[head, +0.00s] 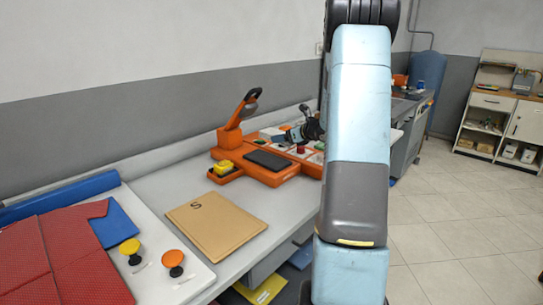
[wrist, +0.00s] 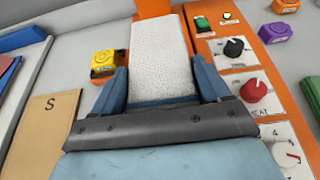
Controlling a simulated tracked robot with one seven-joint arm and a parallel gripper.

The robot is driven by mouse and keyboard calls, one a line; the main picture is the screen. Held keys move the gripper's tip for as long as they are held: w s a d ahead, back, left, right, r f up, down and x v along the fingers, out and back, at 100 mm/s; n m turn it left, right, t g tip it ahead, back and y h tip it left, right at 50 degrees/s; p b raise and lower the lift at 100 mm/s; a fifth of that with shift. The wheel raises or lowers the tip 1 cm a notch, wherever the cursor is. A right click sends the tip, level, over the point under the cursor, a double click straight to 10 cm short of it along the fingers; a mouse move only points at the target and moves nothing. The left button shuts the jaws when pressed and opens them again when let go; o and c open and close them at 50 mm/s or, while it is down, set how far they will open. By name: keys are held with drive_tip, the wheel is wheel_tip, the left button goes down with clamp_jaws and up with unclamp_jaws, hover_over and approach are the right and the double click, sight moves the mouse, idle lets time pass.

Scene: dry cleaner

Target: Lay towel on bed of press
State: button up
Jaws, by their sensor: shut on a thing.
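A white, textured towel (wrist: 160,60) is held between the blue fingers of my gripper (wrist: 161,90) and extends forward from them. The gripper is shut on it, and the towel hides what lies beneath it in the wrist view. Part of the orange press shows beyond the towel in the wrist view (wrist: 152,8).
A control panel with a red knob (wrist: 253,90) and a dark knob (wrist: 235,48) lies right of the towel. A yellow piece (wrist: 103,62) sits to its left. A tan folder marked S (head: 216,222) and a red cloth (head: 60,255) lie further left on the counter.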

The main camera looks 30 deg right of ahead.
hover_over(271, 160)
drive_tip(key=f, duration=0.5)
drive_tip(key=shift+s+d+f, duration=0.1)
drive_tip(key=shift+s+f, duration=0.25)
drive_tip(key=shift+f, duration=0.05)
drive_tip(key=f, duration=0.3)
drive_tip(key=shift+w+f, duration=0.2)
drive_tip(key=shift+f, duration=0.1)
drive_tip(key=o, duration=1)
drive_tip(key=shift+f, duration=0.1)
